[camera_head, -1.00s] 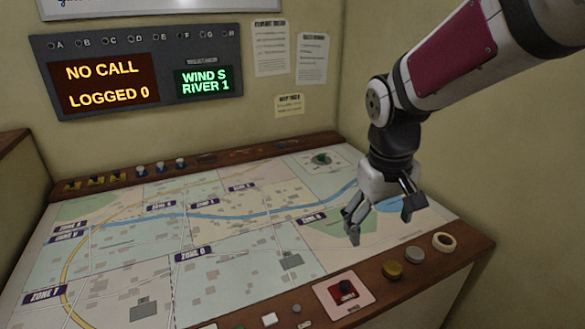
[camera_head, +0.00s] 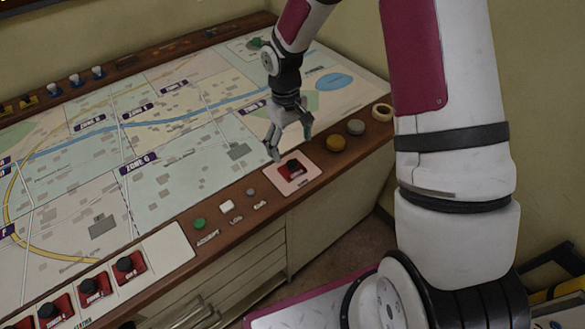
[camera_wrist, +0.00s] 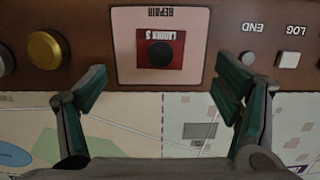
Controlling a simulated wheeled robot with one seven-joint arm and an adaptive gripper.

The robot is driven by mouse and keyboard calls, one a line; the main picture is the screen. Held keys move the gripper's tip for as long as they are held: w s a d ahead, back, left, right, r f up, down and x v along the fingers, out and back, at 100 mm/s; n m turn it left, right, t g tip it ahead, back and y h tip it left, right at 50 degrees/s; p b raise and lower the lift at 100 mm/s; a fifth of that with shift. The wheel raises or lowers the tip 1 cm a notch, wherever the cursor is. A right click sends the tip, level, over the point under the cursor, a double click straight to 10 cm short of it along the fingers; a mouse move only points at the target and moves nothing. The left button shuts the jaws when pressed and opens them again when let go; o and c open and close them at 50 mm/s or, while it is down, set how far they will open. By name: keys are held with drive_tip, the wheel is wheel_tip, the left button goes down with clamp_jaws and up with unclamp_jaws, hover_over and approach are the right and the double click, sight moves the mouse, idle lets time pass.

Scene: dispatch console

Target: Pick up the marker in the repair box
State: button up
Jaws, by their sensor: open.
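The marker (camera_head: 293,167) is a small red block with a black knob on top. It sits in the pale repair box (camera_head: 284,189) on the wooden front rim of the console. In the wrist view the marker (camera_wrist: 178,58), labelled LADDER 5, stands upright inside the repair box (camera_wrist: 125,75), nothing touching it. My gripper (camera_head: 292,148) is open and empty above the map edge, just behind the box in the head view. In the wrist view the open fingers (camera_wrist: 160,84) lie on either side of the marker's column, apart from it, over the map side.
Yellow (camera_head: 336,143) and grey (camera_head: 355,127) buttons and a cream ring (camera_head: 382,112) lie right of the box. END, LOG (camera_head: 227,206) and green ACCEPT (camera_head: 199,224) buttons lie left. Several red, black-knobbed blocks stand in a white tray (camera_head: 165,258). Drawers are below the rim.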

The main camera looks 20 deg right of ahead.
sight(292, 163)
drive_tip(key=shift+s+f+p, duration=0.15)
drive_tip(key=shift+f+p, duration=0.25)
drive_tip(key=shift+f, duration=1.6)
drive_tip(key=shift+s+f+p, duration=0.15)
drive_tip(key=shift+f+p, duration=0.25)
drive_tip(key=shift+f, duration=1.6)
drive_tip(key=shift+c, duration=0.5)
drive_tip(key=c, duration=1.2)
